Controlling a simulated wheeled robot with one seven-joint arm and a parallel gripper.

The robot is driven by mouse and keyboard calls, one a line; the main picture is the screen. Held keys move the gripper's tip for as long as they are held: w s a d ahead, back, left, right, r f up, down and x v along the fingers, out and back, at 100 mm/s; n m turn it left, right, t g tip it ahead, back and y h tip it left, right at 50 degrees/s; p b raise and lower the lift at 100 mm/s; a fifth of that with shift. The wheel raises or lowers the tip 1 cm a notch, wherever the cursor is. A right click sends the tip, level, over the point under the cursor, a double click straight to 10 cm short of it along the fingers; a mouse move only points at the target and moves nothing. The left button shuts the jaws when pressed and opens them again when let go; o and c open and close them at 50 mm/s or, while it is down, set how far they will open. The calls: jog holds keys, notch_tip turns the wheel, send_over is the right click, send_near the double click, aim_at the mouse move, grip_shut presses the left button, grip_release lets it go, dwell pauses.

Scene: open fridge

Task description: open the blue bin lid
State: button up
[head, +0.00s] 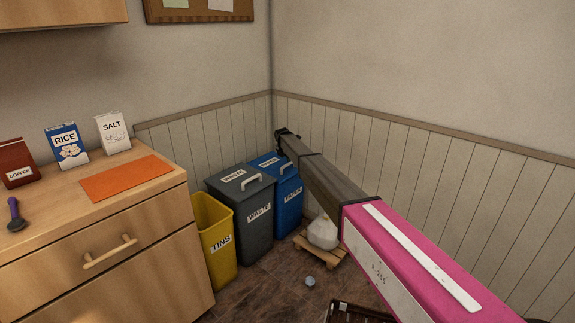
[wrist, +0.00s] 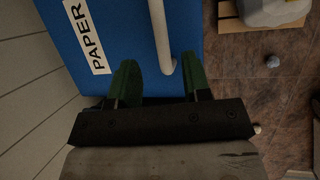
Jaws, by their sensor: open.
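The blue bin (head: 289,200) stands in the corner with its lid (head: 266,160) down; the lid has a pale handle (head: 286,168). The wrist view looks onto the blue lid (wrist: 118,20), with a white PAPER label and the light handle bar (wrist: 159,30). My gripper (wrist: 160,66) is open, its two green fingers apart, with the near end of the handle appearing between them, closer to the right finger. I cannot tell whether they touch it. In the head view my gripper (head: 282,133) is small and dark, partly hidden behind my arm, near the wall above the bin.
A grey waste bin (head: 228,207) stands left of the blue bin, and a yellow tins bin (head: 222,262) further left by the wooden counter (head: 130,240). A wooden pallet (head: 305,246) with a white bag (head: 323,233) is at right. A small ball (head: 310,281) lies on the floor.

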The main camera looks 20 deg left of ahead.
jog(key=x, duration=0.6)
jog(key=shift+w+f, duration=0.15)
jog(key=shift+f, duration=0.05)
grip_shut()
